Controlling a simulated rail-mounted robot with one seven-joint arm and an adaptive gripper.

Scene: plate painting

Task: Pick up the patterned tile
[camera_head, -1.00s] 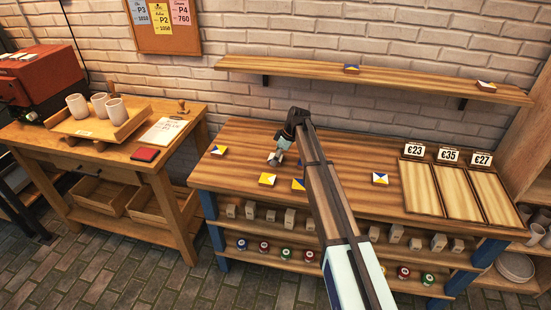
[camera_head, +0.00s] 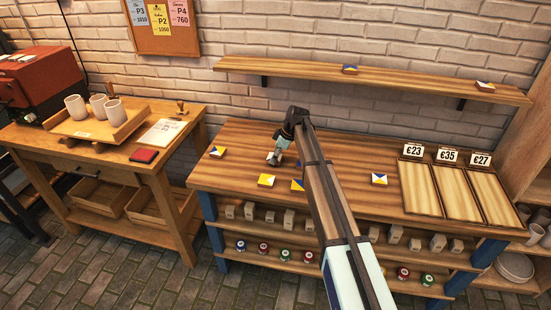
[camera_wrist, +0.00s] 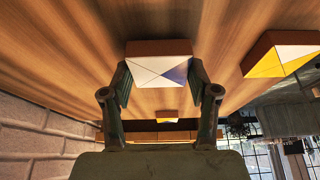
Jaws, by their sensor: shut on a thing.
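My gripper (camera_wrist: 160,92) has one finger at each side of a patterned tile (camera_wrist: 158,68) and is shut on it in the wrist view. Other patterned tiles lie on the bench: one at the left (camera_head: 217,151), one in front (camera_head: 267,180) and one to the right (camera_head: 380,179).
Another tile (camera_head: 297,184) is partly hidden by my arm. Wooden panels (camera_head: 458,192) with price signs cover the bench's right end. A wall shelf (camera_head: 410,80) above holds two tiles. A side table (camera_head: 130,152) with a tray of cups stands at the left.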

